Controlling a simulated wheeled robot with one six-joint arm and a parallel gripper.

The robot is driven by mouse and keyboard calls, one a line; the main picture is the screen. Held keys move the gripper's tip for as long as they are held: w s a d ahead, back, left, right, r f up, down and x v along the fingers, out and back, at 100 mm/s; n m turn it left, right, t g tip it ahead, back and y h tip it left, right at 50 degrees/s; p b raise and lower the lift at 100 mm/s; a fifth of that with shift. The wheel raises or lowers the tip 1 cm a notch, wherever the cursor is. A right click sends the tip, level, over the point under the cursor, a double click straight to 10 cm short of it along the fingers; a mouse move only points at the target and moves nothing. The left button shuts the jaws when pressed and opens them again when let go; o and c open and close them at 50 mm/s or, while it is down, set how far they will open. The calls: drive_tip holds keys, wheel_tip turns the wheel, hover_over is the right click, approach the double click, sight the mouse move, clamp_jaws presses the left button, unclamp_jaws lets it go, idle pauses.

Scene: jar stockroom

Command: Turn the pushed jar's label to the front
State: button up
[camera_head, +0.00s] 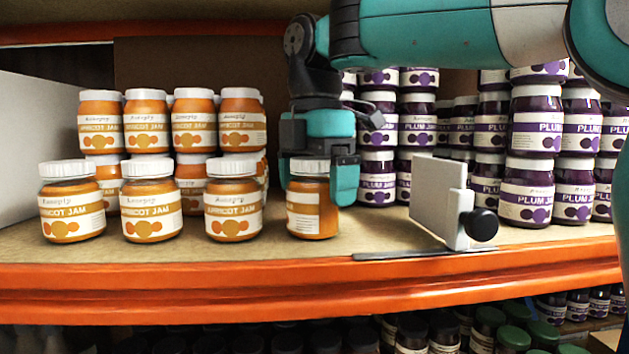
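The front row of the shelf holds apricot jam jars with white lids. The rightmost apricot jar (312,212) stands upright with its label turned: small print and part of the orange fruit picture show instead of the full name. The three front jars to its left, such as the nearest one (233,205), show their name to the front. My gripper (318,180) points down over the rightmost jar, with a teal finger at its right side and a darker finger edge at its left. The fingers lie close to the jar; whether they press on it is not clear.
A grey upright divider plate with a black knob (483,225) stands to the right, with a gap of bare shelf before it. Plum jam jars (525,192) stand stacked behind and right. The orange shelf edge (200,280) runs along the front.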

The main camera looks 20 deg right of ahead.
wheel_tip(320, 180, up, 11)
drive_tip(key=shift+r+p, duration=0.2)
drive_tip(key=shift+p, duration=0.4)
drive_tip(key=shift+r, duration=0.3)
drive_tip(key=shift+c, duration=0.4)
